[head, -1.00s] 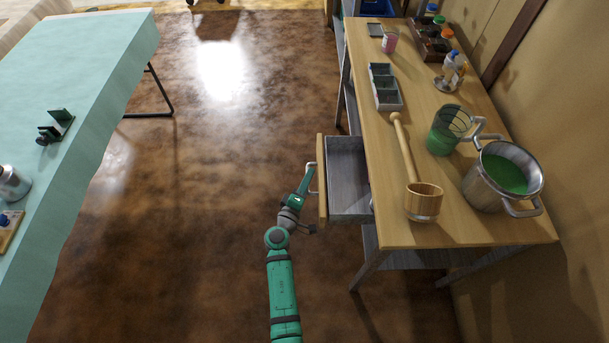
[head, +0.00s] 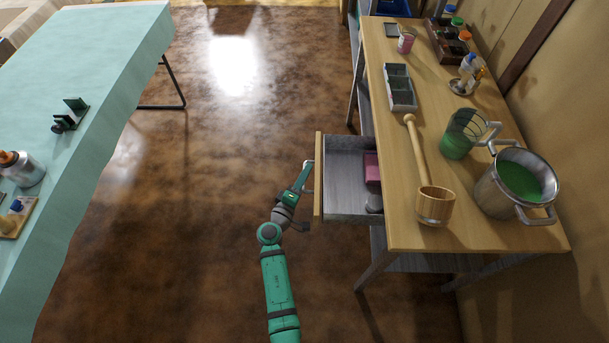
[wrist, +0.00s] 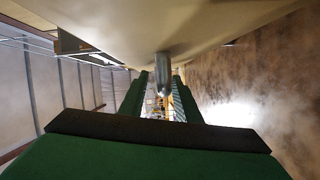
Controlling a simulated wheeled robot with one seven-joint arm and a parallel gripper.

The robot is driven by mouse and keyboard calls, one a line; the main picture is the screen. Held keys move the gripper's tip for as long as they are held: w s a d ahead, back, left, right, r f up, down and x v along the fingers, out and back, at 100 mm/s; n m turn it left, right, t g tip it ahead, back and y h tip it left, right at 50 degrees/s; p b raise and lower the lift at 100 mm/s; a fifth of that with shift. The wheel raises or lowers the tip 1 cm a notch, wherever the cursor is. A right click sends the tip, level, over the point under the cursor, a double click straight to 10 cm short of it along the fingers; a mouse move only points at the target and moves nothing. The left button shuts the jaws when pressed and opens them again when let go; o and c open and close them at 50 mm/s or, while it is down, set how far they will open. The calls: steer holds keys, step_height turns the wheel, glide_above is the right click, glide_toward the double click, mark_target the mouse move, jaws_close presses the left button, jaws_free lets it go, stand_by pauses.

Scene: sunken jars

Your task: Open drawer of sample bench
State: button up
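The sample bench (head: 410,231) is a wooden-topped bench along the right wall. Its drawer (head: 346,196) is pulled out to the left, with a wooden front (head: 318,178) and a grey inside. A pink item (head: 372,167) and a greyish object (head: 374,203) lie in the drawer near the bench. My gripper (head: 305,176) is at the outer side of the drawer front, at the metal handle (head: 310,163). In the wrist view the handle (wrist: 162,75) stands between my two green fingers, which are closed around it.
A table with a pale green cloth (head: 100,60) stands left. The floor between is clear.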

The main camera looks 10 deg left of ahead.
steer(key=shift+s, duration=0.1)
steer(key=v, duration=1)
steer(key=shift+s, duration=0.3)
steer(key=shift+w, duration=0.1)
steer(key=shift+s, duration=0.2)
